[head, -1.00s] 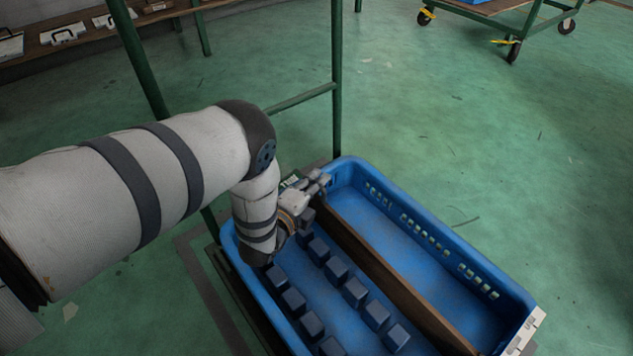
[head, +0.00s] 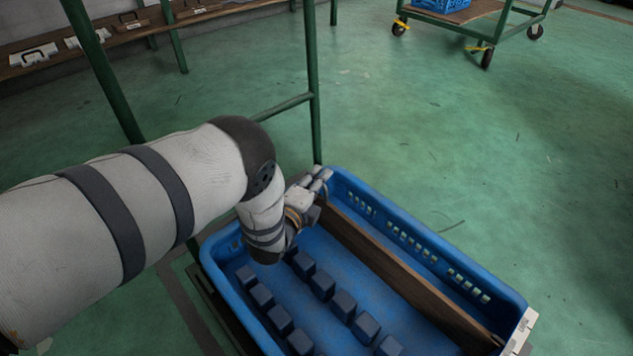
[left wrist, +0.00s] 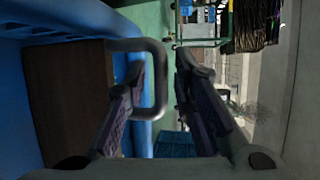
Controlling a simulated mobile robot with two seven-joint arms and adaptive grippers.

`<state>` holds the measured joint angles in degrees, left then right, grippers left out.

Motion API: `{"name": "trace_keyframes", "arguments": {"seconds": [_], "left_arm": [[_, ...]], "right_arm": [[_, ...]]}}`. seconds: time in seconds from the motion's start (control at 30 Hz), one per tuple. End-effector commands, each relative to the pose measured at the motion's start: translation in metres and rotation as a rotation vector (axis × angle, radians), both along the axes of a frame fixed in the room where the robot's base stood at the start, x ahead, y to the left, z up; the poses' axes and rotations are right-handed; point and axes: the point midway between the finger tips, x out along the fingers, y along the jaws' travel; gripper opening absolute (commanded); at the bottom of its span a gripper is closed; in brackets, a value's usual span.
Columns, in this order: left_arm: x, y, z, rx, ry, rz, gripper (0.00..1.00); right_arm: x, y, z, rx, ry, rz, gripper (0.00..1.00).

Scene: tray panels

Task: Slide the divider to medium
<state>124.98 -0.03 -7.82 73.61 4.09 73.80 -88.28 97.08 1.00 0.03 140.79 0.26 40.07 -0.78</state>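A brown divider board (head: 398,272) stands upright along the blue tray (head: 408,217), nearer its right wall, with a narrow strip beyond it. In the left wrist view the divider (left wrist: 75,105) shows as a brown face with a grey U-shaped handle (left wrist: 160,82). My left gripper (head: 321,180) is at the divider's far end. In the left wrist view its fingers (left wrist: 160,72) are apart, one on each side of the handle's bar, with a gap visible on at least one side. My right gripper is not in view.
Several dark blue blocks (head: 322,285) stand in two rows in the tray's wider left compartment. A green frame post (head: 313,85) rises behind the tray. A cart (head: 490,18) stands at the back right. The green floor between is clear.

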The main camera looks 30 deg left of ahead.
Motion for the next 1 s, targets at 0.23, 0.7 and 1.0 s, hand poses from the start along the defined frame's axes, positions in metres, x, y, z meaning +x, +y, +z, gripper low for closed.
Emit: {"name": "trace_keyframes", "arguments": {"seconds": [0.23,0.7,1.0], "left_arm": [[0.000,0.000,0.000,0.001,0.000,0.000,0.30],[-0.093,-0.006,0.016,0.003,0.004,0.000,0.30],[-0.119,-0.008,0.021,0.001,-0.001,0.000,0.30]], "right_arm": [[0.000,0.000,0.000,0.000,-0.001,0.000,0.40],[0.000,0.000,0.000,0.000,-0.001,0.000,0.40],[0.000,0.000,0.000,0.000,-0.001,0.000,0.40]]}}
